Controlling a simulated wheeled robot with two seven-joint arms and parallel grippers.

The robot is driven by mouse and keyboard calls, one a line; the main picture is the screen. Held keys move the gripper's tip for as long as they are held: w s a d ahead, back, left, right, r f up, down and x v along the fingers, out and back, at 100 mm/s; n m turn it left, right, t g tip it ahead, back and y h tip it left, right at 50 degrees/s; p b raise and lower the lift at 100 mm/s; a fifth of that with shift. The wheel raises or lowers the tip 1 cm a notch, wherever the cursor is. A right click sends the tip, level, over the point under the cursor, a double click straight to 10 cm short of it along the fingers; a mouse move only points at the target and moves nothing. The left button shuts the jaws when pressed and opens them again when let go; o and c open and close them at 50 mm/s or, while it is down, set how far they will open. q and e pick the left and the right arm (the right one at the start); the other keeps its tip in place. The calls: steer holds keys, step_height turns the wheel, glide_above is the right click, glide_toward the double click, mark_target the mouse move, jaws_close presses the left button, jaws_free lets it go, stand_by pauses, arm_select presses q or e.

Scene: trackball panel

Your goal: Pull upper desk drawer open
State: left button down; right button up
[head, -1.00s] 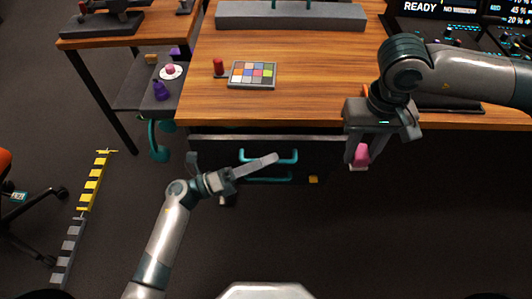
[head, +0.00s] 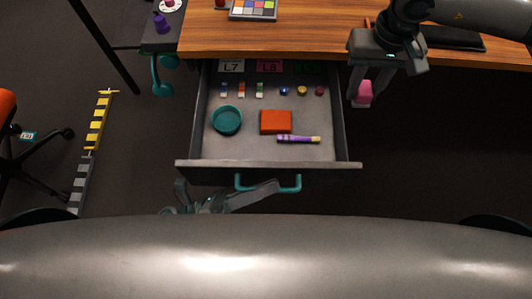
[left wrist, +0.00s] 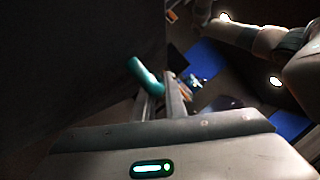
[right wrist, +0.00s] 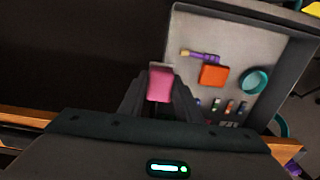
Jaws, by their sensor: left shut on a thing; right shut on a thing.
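The upper desk drawer (head: 193,125) stands pulled out from under the wooden desk (head: 320,38). Its teal handle (head: 298,184) is on the front panel and also shows in the left wrist view (left wrist: 143,72). My left gripper (head: 268,189) is at the handle, its fingers (left wrist: 162,92) shut on the bar, partly hidden in the wrist view. My right gripper (head: 363,88) hangs right of the drawer, below the desk edge, shut on a pink object (right wrist: 160,84).
In the drawer lie a teal round dish (head: 226,120), an orange block (head: 276,121), a purple-and-yellow stick (head: 298,139) and several small pieces. A colour-patch board (head: 253,10) is on the desk. An orange chair (head: 7,108) stands at far left.

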arm_select(q)
steer(key=shift+s, duration=2.2)
steer(key=c, duration=2.1)
jaws_free()
steer(key=shift+a, duration=0.15)
